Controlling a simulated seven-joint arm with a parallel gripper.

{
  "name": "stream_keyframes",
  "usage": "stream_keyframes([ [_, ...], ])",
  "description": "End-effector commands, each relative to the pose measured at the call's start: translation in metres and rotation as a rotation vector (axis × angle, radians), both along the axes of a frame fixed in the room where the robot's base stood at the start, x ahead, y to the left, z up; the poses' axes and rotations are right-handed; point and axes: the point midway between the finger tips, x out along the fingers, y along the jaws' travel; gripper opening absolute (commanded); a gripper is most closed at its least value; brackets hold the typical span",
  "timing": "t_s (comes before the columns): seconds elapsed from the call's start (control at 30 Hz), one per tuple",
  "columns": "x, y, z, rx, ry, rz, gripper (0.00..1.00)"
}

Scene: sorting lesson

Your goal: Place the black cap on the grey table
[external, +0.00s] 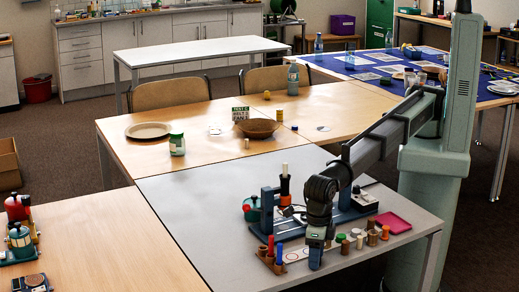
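The grey table (190,205) fills the middle foreground, with its left part bare. My gripper (316,263) points down low over the table's front part, beside a pale strip with round marks (294,256). Its fingers are too small to tell whether they are open or shut, or whether they hold anything. I cannot make out the black cap for certain. Several small cylinders with coloured tops, including a green one (341,238) and an orange-brown one (385,232), stand right of my gripper.
A blue-grey stand (268,208) holding a black-and-white upright piece is behind my gripper. A wooden rack with red and dark pegs (271,256) is at its left. A magenta tray (393,222) lies at the right.

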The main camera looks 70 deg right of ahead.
Motion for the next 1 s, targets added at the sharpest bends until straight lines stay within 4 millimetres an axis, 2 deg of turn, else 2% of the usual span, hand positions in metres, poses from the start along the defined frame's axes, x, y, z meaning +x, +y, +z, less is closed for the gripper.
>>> stream_keyframes([
  [0.23, 0.0, 0.0, 0.001, 0.0, 0.0, 0.0, 0.52],
  [0.37, 0.0, 0.0, 0.01, 0.001, 0.0, 0.0, 0.52],
  [0.47, 0.0, 0.0, 0.023, 0.001, 0.0, 0.0, 0.52],
  [0.8, 0.0, 0.001, 0.086, 0.002, -0.001, 0.0, 0.52],
  [1.0, 0.0, 0.0, 0.111, 0.001, 0.0, 0.0, 0.52],
])
